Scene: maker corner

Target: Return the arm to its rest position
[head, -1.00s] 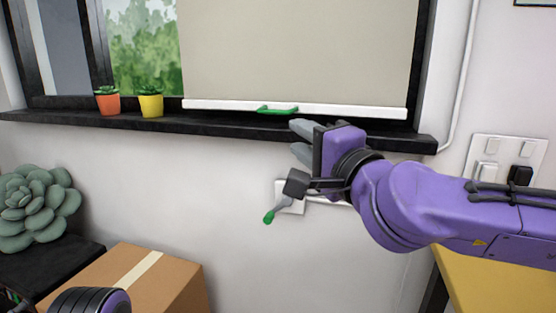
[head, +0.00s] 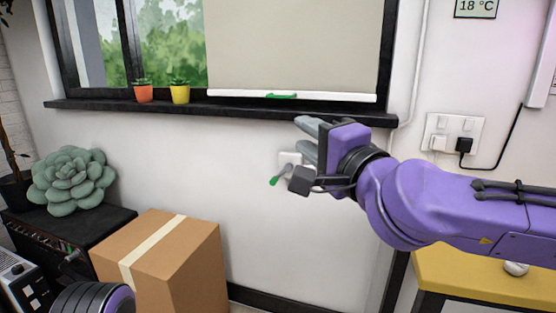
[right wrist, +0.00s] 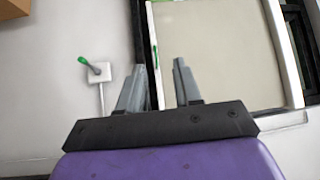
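My right arm, purple, comes in from the right in the head view. Its gripper (head: 309,136) hangs in front of the wall, just below the window sill. In the right wrist view its two grey fingers (right wrist: 160,68) stand apart with nothing between them. A beige roller blind (head: 292,45) with a white bottom bar and green handle (head: 281,96) covers much of the window, above the gripper and apart from it. Only a dark, ringed part of my left arm shows at the bottom left; the left gripper is out of view.
A wall switch with a green lever (head: 274,181) is partly hidden behind my right gripper. Two small potted plants stand on the sill (head: 240,110). A cardboard box (head: 170,262) is at lower left, a yellow table (head: 460,275) at lower right, under my arm. Sockets (head: 453,132) are on the wall.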

